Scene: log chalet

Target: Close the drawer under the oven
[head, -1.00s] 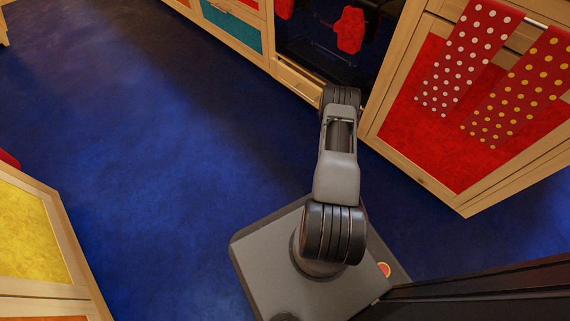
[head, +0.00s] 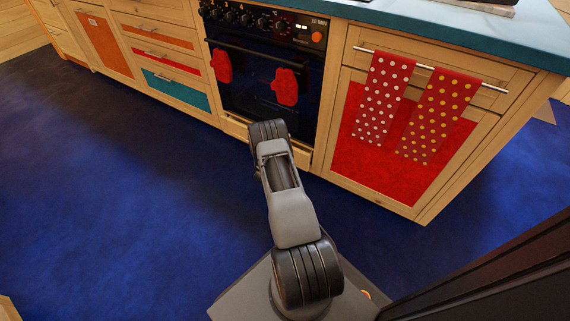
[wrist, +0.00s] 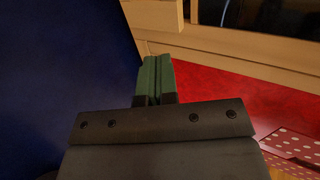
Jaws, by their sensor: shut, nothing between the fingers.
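The oven (head: 245,85) is black with knobs along its top, and red mitts hang on its front. The pale wooden drawer (head: 236,128) shows as a low strip under it, partly hidden behind my arm. In the wrist view a wooden piece (wrist: 152,14), probably the drawer's front, juts out at the top. How far the drawer stands open I cannot tell. My gripper (wrist: 156,62) has green fingers pressed together with nothing between them. Its tips are just below that wooden piece in the picture; contact is unclear. In the head view my arm hides the gripper.
Right of the oven is a red-panelled cabinet (head: 350,165) with two dotted towels (head: 384,98) on its rail. Left are coloured drawers (head: 170,65). A teal worktop (head: 450,35) runs above. The blue floor (head: 110,190) is clear to the left.

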